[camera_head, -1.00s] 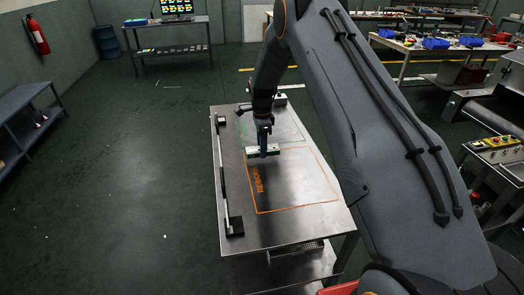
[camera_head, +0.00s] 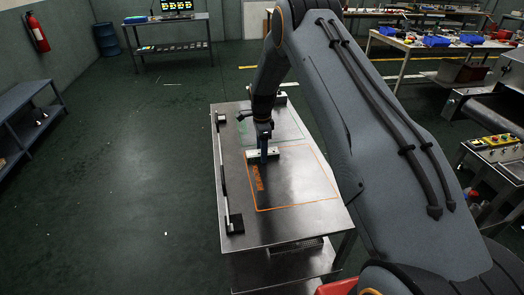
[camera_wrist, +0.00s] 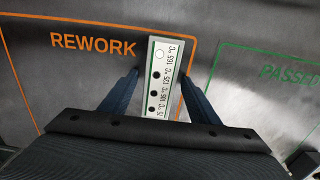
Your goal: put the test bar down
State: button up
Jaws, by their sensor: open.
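The test bar (camera_wrist: 164,75) is a pale, narrow strip with round spots and temperature marks. It lies along one side of the orange REWORK outline (camera_wrist: 95,25) and one end appears to cross the line. In the head view the bar (camera_head: 273,152) looks to be at the tabletop. My gripper (camera_wrist: 158,72) is open, its two blue fingers on either side of the bar with gaps showing. In the head view my gripper (camera_head: 263,151) points down over the bar, hiding its middle. The green PASSED outline (camera_wrist: 225,50) lies beside the REWORK area.
The steel table (camera_head: 285,225) has bare space inside the orange outline. A dark object (camera_head: 280,97) stands at the far edge. Open floor lies to the left.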

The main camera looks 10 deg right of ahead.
notch_tip(320, 180, up, 12)
jog(key=b, duration=0.4)
jog(key=s+d+r+n, duration=0.1)
jog(key=s+n, duration=0.8)
jog(key=s, duration=0.9)
jog(key=s+d+r+n+t, duration=0.1)
jog(key=s+r+n, duration=0.2)
jog(key=s+n, duration=0.6)
jog(key=s, duration=1)
jog(key=shift+d, duration=0.4)
jog(key=shift+s, duration=0.1)
